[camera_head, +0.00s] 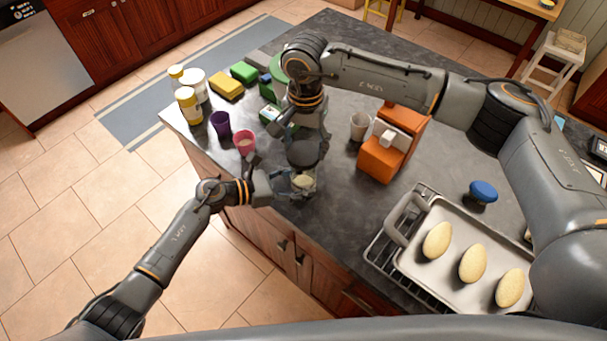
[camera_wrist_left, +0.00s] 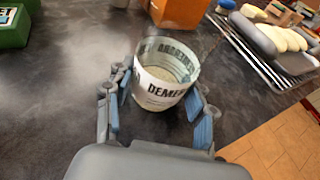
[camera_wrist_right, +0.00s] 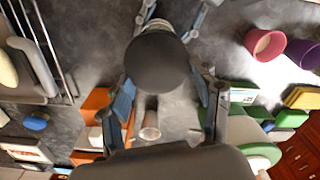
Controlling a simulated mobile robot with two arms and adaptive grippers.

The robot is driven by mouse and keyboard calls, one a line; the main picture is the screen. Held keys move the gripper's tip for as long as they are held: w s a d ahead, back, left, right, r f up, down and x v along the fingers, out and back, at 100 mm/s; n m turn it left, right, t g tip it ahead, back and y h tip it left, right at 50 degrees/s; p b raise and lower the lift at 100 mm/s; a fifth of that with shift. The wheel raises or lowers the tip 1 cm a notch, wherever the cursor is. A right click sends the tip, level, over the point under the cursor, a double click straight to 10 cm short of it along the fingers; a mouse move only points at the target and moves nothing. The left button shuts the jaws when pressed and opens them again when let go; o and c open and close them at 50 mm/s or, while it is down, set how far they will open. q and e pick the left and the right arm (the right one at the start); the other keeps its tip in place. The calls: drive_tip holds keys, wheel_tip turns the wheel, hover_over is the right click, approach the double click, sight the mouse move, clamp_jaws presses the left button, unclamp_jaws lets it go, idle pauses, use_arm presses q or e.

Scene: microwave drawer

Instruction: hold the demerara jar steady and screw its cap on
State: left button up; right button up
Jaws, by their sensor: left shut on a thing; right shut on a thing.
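The demerara jar (camera_head: 303,183) is a clear, open-topped jar with a white label and pale contents, upright on the dark counter. My left gripper (camera_head: 288,184) is shut around its sides; in the left wrist view the jar (camera_wrist_left: 163,88) sits between the fingers and its mouth is uncovered. My right gripper (camera_head: 305,142) is shut on the dark grey round cap (camera_head: 303,154), up and behind the jar in the head view. In the right wrist view the cap (camera_wrist_right: 157,63) hides most of the jar (camera_wrist_right: 159,24), so their exact alignment cannot be told.
A pink cup (camera_head: 244,143) and a purple cup (camera_head: 220,123) stand left of the grippers. An orange box (camera_head: 381,160) and a metal cup (camera_head: 359,126) stand to the right. A tray (camera_head: 411,259) with rolls sits at front right. The counter edge is close to the jar.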

drive_tip(key=shift+f, duration=1.7)
idle(3.5)
use_arm(q)
drive_tip(key=shift+o, duration=1)
drive_tip(key=c, duration=0.7)
clamp_jaws()
use_arm(e)
drive_tip(key=shift+o, duration=1.4)
drive_tip(key=o, duration=0.5)
